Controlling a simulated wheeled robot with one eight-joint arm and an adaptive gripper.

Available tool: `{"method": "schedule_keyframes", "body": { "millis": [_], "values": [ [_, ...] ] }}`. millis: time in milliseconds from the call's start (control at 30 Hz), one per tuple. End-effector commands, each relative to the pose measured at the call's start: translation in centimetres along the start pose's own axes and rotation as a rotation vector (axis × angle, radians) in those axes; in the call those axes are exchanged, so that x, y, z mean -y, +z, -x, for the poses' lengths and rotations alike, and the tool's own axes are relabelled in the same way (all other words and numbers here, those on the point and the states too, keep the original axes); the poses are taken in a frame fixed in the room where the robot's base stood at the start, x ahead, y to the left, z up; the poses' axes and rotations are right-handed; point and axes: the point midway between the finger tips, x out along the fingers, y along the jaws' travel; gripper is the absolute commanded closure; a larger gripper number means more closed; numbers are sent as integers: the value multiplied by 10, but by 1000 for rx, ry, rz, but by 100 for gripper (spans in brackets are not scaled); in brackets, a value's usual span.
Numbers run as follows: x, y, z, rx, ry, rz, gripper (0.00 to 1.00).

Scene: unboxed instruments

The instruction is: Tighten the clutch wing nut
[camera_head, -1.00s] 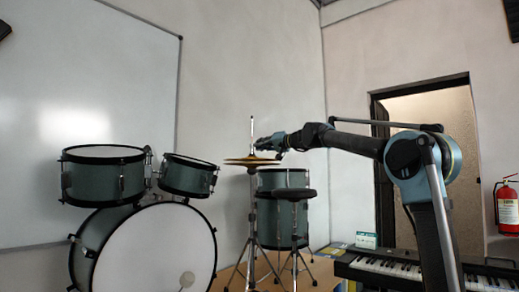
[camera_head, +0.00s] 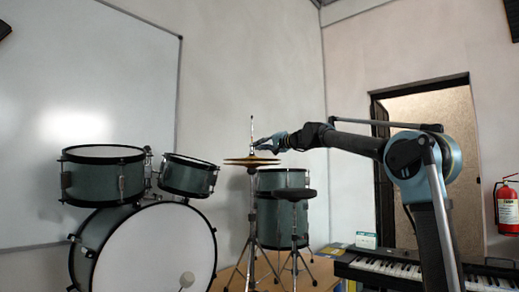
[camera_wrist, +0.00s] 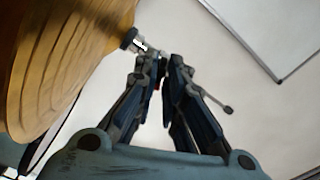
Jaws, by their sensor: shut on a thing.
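The hi-hat stand holds a pair of gold cymbals (camera_head: 251,161) with a thin rod (camera_head: 252,128) rising above them. The cymbals fill the left of the wrist view (camera_wrist: 60,60). The metal clutch (camera_wrist: 133,41) sits on the rod just above the top cymbal. My gripper (camera_head: 262,143) reaches in from the right, just above the cymbals. In the wrist view its fingertips (camera_wrist: 163,68) are close together at the clutch, shut on its wing nut, which they mostly hide. The rod runs on behind the fingers to the lower right.
A round black seat (camera_head: 292,194) and a floor tom (camera_head: 283,215) stand right beside the cymbals. Other drums (camera_head: 103,172) are at left. A keyboard (camera_head: 400,268) is at lower right. The wall behind the rod is bare.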

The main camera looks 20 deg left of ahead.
Motion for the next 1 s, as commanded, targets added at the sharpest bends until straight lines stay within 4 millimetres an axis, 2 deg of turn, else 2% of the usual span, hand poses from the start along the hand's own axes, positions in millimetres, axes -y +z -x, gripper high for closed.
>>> {"method": "schedule_keyframes", "body": {
  "millis": [200,500,533,600,1000],
  "values": [
    [0,-1,0,-2,0,-25,100],
    [0,0,0,-1,0,-300,100],
    [0,0,0,-1,0,-293,83],
    [0,0,0,-1,0,-291,68],
    [0,1,0,0,0,-288,68]
  ]
}}
